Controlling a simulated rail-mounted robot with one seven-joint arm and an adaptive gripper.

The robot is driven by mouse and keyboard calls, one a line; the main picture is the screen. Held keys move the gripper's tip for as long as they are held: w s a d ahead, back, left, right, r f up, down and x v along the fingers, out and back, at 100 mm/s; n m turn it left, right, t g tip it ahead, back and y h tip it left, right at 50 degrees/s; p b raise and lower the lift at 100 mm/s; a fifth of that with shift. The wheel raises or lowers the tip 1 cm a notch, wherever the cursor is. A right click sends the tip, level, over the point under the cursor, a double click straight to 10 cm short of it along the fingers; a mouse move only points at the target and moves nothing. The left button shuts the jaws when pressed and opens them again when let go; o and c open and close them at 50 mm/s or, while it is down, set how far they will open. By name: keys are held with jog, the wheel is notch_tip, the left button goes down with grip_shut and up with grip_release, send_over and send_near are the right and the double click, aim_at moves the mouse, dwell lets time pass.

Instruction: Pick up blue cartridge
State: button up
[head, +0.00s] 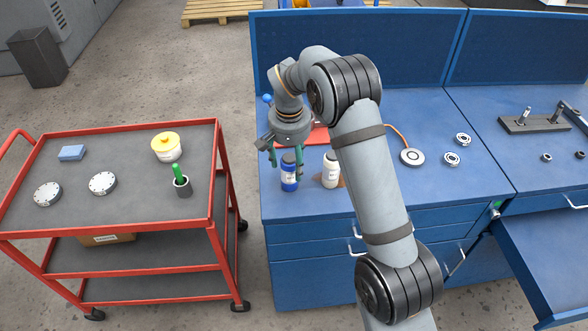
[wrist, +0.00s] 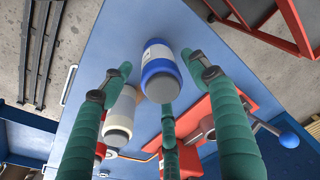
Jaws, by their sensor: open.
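The blue cartridge (head: 289,180), with a white label band, stands upright near the front left edge of the blue workbench (head: 283,208). It also shows in the wrist view (wrist: 158,62), between and beyond my green fingertips. My gripper (head: 285,163) is open and points down over the blue cartridge, with its green fingers spread around the cartridge's upper part. I cannot tell whether any finger touches it. A white cartridge (head: 331,171) stands just to the right, partly beside my arm; it also shows in the wrist view (wrist: 120,112), close to the left finger.
A round puck-like device (head: 411,157) with an orange cable lies to the right.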

aim_at(290, 176)
jog(key=shift+w+a+f+p, duration=0.15)
jog(key=shift+f+p, duration=0.5)
jog(key=shift+f, duration=1.1)
jog(key=shift+w+f+p, duration=0.1)
jog(key=shift+f+p, duration=0.5)
jog(key=shift+f, duration=1.1)
jog(key=shift+c, duration=0.4)
jog(key=c, duration=1.1)
jog(key=shift+c, duration=0.8)
